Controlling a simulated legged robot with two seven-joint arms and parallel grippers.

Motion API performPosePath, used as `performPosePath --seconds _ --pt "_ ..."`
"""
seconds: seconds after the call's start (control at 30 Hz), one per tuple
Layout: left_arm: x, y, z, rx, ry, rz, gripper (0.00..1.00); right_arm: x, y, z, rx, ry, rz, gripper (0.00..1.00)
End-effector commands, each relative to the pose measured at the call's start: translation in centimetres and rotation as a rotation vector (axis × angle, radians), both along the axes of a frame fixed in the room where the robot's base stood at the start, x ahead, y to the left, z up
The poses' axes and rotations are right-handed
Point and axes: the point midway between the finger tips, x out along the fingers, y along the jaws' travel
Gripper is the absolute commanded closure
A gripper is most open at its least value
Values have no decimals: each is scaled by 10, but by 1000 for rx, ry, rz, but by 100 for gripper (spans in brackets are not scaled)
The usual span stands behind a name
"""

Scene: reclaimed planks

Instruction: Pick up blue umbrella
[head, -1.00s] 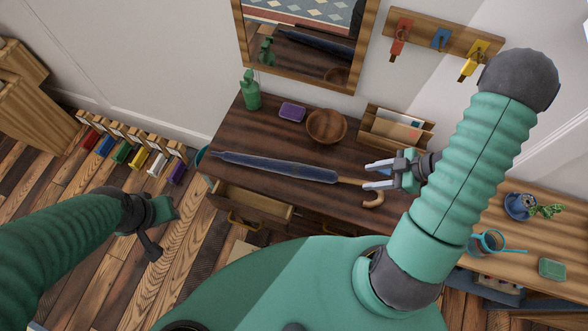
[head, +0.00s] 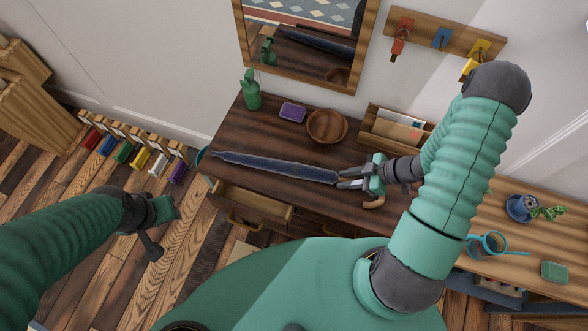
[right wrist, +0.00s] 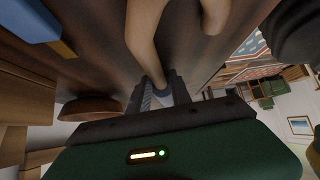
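The blue umbrella (head: 275,166) lies closed across the dark wooden table, its tip to the left and its curved wooden handle to the right. My right gripper (head: 345,179) is at the handle end of the blue part, with its fingers on either side of the shaft. A gap seems to remain between fingers and shaft. In the right wrist view, the wooden handle (right wrist: 143,40) runs between the fingers, which hide part of the umbrella. The hook of the handle shows below my right gripper in the head view. My left gripper (head: 160,215) is over the floor, away from the umbrella.
A wooden bowl (head: 327,126), a purple box (head: 292,112) and a green bottle (head: 251,92) stand behind the umbrella. A letter holder (head: 376,141) is close behind my right gripper. An open drawer (head: 252,205) juts from the table front.

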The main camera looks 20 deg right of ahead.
Motion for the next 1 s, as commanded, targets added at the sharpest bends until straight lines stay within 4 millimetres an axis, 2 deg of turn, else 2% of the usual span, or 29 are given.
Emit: performPosePath --seconds 0.03,0.17,1.0 --pt "0 0 0 0 0 0 64 0 0 0 0 0 0 83" --pt "0 0 0 0 0 0 64 0 0 0 -1 1 0 100" --pt "0 0 0 0 0 0 64 1 0 -1 -1 2 -1 100"
